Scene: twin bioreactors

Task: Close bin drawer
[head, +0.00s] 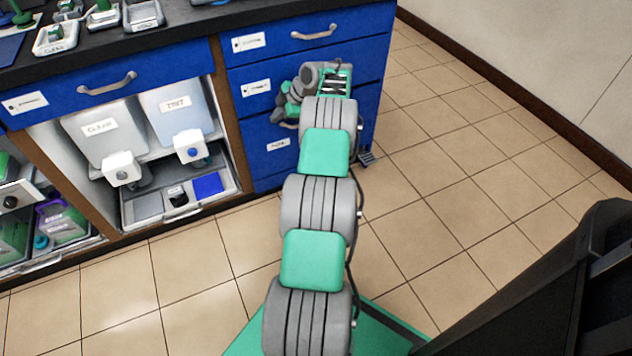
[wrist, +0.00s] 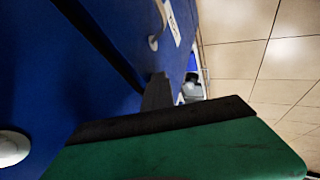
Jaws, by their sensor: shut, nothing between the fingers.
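A bank of blue drawers (head: 240,116) stands at the middle of the head view, each with a white label too small to read. I cannot tell which is the bin drawer. The drawers in view look flush or nearly so; my arm covers parts of the lower ones. My gripper is at the lower drawer fronts, largely hidden by my arm in the head view. In the wrist view my gripper (wrist: 158,92) shows as a green body with dark fingers together, empty, close to a blue front (wrist: 70,95). Whether it touches is unclear.
The top drawer has a metal handle (head: 314,34). Left of the drawers, an open bay holds two dispensers (head: 98,128) (head: 178,108) above a grey tray (head: 148,208). A dark worktop (head: 190,22) lies above. Tiled floor (head: 455,165) is clear to the right.

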